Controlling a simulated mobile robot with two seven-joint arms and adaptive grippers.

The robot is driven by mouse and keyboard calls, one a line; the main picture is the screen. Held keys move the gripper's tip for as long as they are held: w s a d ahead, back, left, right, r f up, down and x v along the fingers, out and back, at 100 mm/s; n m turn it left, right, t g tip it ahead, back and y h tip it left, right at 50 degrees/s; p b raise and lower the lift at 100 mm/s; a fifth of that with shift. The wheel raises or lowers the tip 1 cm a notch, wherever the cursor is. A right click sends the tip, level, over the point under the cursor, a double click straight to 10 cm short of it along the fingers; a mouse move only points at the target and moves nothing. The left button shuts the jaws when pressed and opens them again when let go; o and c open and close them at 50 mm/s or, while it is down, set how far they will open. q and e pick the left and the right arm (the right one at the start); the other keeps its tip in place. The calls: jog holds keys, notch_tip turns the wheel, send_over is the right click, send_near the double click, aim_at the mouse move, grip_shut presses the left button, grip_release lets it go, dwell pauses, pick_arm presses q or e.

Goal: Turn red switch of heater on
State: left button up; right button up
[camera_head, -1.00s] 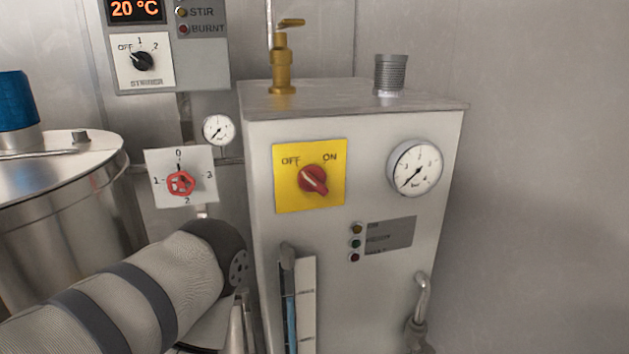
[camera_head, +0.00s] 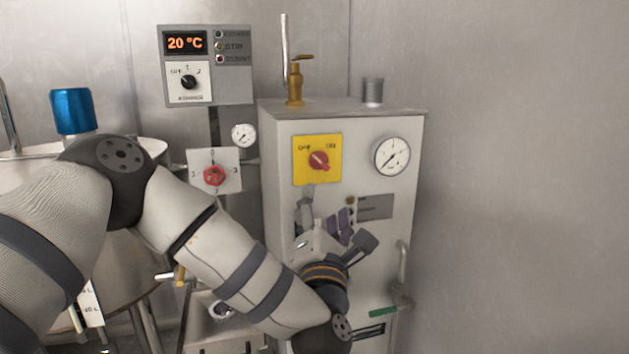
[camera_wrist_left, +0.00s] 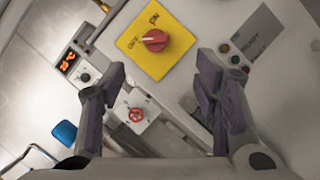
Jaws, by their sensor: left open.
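The red switch (camera_head: 318,161) sits on a yellow plate (camera_head: 332,176) marked OFF and ON, on the front of the heater (camera_head: 282,222). Its white pointer line leans toward OFF. In the left wrist view the red switch (camera_wrist_left: 155,41) is at the top middle, beyond the fingers. My left gripper (camera_head: 325,210) is open and empty in front of the heater, below the yellow plate and apart from the switch. In the left wrist view its fingers (camera_wrist_left: 160,88) are spread wide. My right gripper is not in view.
A pressure gauge (camera_head: 391,155) is right of the switch. A brass valve (camera_head: 295,84) and a ridged pipe stub (camera_head: 373,91) stand on top. Left are a red valve wheel (camera_head: 214,176) and a control box (camera_head: 237,65). A bent pipe (camera_head: 403,265) is low right.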

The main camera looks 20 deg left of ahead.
aim_at(321, 165)
pick_arm(q)
jog(key=shift+n+y, duration=0.4)
jog(key=x, duration=1.3)
jog(key=shift+a+r+b, duration=0.1)
jog(key=shift+b, duration=0.2)
jog(key=c, duration=1.1)
